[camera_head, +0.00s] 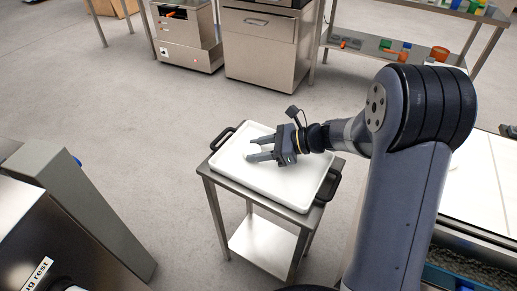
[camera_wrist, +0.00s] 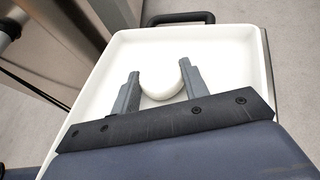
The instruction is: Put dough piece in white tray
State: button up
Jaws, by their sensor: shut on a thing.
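The white tray (camera_head: 290,184) sits on a small steel cart in the head view and fills most of the wrist view (camera_wrist: 222,40). My gripper (camera_head: 250,149) is over the far left part of the tray. In the wrist view, my gripper (camera_wrist: 160,82) is shut on a round, pale dough piece (camera_wrist: 161,84), which sits between its two fingers. The dough is hard to make out in the head view, white against white. I cannot tell whether the dough touches the tray floor.
A steel machine (camera_head: 60,215) stands at the left front. A work table (camera_head: 480,185) is at the right. Steel cabinets (camera_head: 266,45) and shelves stand at the back. Open floor lies around the cart.

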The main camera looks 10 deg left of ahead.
jog(key=o, duration=1)
jog(key=shift+f, duration=0.1)
jog(key=shift+c, duration=0.2)
jog(key=shift+d+r, duration=0.15)
jog(key=shift+r, duration=0.15)
jog(key=p+v, duration=0.2)
jog(key=v, duration=0.4)
jog(key=shift+d+r, duration=0.1)
jog(key=shift+d, duration=0.15)
jog(key=shift+d+r, duration=0.1)
jog(key=shift+d, duration=0.2)
jog(key=shift+o, duration=0.5)
